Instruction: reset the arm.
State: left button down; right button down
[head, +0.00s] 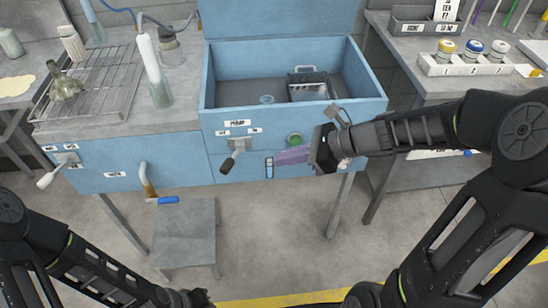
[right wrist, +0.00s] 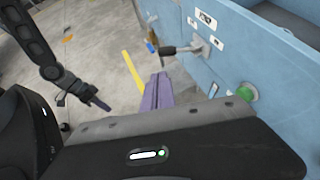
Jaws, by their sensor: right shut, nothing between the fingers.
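My right gripper (head: 290,157) reaches in from the right in front of the blue cabinet (head: 135,170). Its purple fingers are shut and empty, just below the green button (head: 294,139). The fingers also show in the right wrist view (right wrist: 157,92), pressed together. In the head view my left arm (head: 100,275) runs along the bottom left and its fingers do not show. The right wrist view shows the left gripper (right wrist: 98,102) out over the floor, too small to tell whether it is open.
A lever (head: 233,154) sticks out of the cabinet front, left of my right gripper. An open blue basin (head: 225,80) holds a small basket (head: 310,90). A grey step (head: 187,235) stands on the floor. A side bench (head: 410,70) stands at right.

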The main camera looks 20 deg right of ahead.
dwell(0.6)
jog(key=d+f+n+h, duration=0.5)
jog(key=d+f+n, duration=0.1)
jog(key=f, duration=0.4)
jog(key=s+a+f+n+g+h, duration=0.1)
jog(key=s+a+f+n, duration=0.1)
jog(key=f+n, duration=0.3)
jog(key=s+a+f+n+g+h, duration=0.1)
jog(key=s+f+n, duration=0.15)
jog(key=f, duration=0.45)
jog(key=s+a+f+n+g+y, duration=0.1)
jog(key=s+a+f+n, duration=0.3)
jog(key=a, duration=0.4)
jog(key=s+a+f+n+g, duration=0.2)
jog(key=s+a+f+n, duration=0.3)
jog(key=s+a, duration=0.3)
jog(key=shift+s+a+f+y, duration=0.3)
jog(key=shift+s+f+y, duration=0.1)
jog(key=shift+s+f, duration=0.2)
